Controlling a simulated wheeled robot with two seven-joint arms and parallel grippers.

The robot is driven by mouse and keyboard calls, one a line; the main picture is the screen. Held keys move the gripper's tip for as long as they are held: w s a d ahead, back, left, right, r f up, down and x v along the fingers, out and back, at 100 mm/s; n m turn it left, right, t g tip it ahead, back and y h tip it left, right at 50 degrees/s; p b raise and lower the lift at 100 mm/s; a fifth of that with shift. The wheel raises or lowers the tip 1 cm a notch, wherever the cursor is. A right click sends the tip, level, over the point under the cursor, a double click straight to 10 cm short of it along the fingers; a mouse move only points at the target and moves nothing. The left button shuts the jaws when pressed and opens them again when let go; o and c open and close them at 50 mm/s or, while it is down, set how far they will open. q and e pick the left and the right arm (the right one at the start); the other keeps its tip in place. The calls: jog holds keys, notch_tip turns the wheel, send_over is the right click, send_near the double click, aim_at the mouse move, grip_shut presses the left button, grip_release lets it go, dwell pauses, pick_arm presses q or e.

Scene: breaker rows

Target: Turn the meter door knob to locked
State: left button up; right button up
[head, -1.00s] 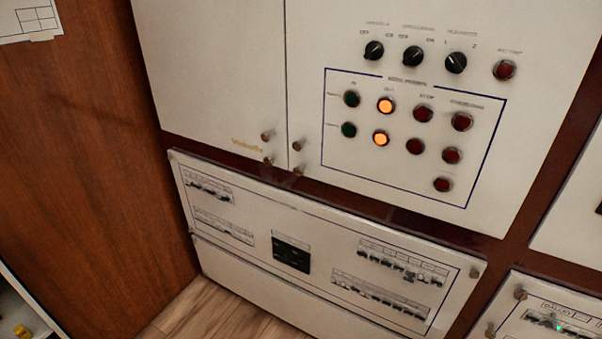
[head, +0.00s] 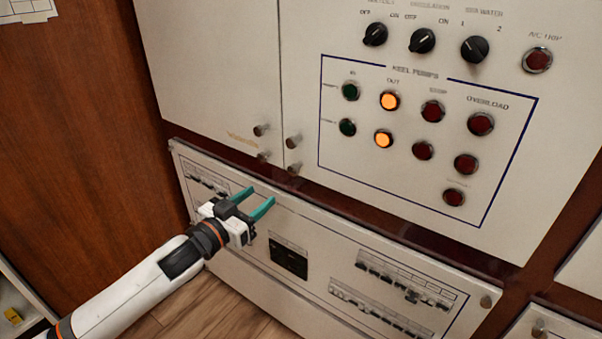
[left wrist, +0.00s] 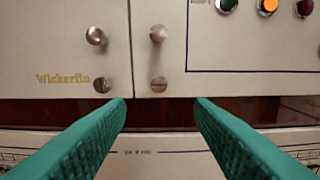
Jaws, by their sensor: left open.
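The left cabinet door (head: 205,70) and the right cabinet door (head: 302,75) meet at a vertical seam. Beside it are an upper left knob (head: 261,130) and an upper right knob (head: 292,141). No label marks which is the meter door knob. My left gripper (head: 261,196) is open and empty, below the knobs and apart from them. Its green fingers (left wrist: 160,103) point at the strip under the doors. My right gripper is not in view.
Below is a breaker panel (head: 330,240) with several switches and a black display (head: 288,258). The right door carries rotary switches (head: 422,41) and lit orange lamps (head: 389,101). A wood wall (head: 70,150) stands at the left.

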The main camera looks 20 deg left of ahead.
aim_at(292, 171)
pick_arm(q)
jog(key=p+x, duration=0.1)
jog(key=x, duration=1)
jog(key=shift+a, duration=0.1)
jog(key=shift+w, duration=0.4)
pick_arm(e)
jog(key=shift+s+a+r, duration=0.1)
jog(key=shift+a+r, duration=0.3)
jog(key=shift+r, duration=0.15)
pick_arm(q)
jog(key=c, duration=1)
